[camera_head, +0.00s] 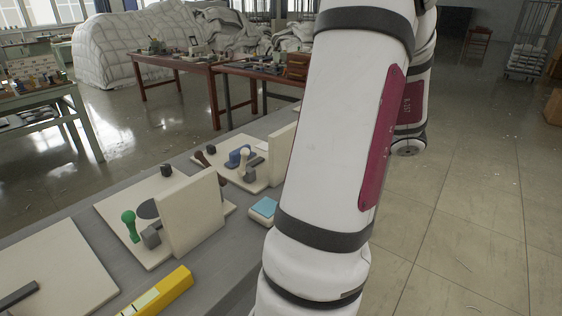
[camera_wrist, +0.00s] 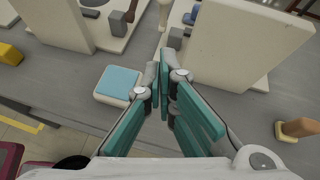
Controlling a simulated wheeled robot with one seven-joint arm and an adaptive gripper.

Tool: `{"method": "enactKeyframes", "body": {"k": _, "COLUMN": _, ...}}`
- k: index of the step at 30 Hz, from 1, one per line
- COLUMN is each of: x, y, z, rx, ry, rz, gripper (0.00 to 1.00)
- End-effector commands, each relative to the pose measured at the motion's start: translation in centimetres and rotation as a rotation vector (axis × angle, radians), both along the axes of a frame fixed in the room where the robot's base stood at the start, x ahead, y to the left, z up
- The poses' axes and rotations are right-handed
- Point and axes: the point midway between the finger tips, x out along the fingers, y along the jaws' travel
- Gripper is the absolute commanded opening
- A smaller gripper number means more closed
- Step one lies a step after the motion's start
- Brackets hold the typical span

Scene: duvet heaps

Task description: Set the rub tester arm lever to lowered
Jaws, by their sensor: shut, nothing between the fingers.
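Two cream fixture boards with upright panels stand on the grey bench in the head view. The farther one carries a blue block (camera_head: 238,157) and a cream-knobbed lever (camera_head: 243,156). I cannot tell for certain which is the rub tester. In the wrist view the blue block (camera_wrist: 190,15) and a cream post (camera_wrist: 165,10) show at the top edge. My gripper (camera_wrist: 165,62) is shut and empty, above the bench between two upright panels; my arm hides it in the head view.
A light-blue-topped pad (camera_wrist: 118,82) lies on the bench left of my gripper. An upright panel (camera_wrist: 245,45) stands close on the right. A wooden-handled item (camera_wrist: 297,128) lies at lower right. A yellow object (camera_head: 160,293) lies on the near bench.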

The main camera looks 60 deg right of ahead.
Motion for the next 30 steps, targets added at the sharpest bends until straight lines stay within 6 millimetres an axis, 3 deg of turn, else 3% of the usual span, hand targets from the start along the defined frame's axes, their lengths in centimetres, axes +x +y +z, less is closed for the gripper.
{"method": "enactKeyframes", "body": {"k": 15, "x": 8.4, "y": -0.1, "z": -4.8, "rx": 0.003, "ry": 0.0, "rz": 0.003, "gripper": 0.0}}
{"method": "enactKeyframes", "body": {"k": 22, "x": 11.1, "y": 0.0, "z": -3.5, "rx": -0.002, "ry": 0.0, "rz": 0.002, "gripper": 0.0}}
{"method": "enactKeyframes", "body": {"k": 30, "x": 11.9, "y": 0.0, "z": -3.3, "rx": 0.0, "ry": 0.001, "rz": 0.001, "gripper": 0.0}}
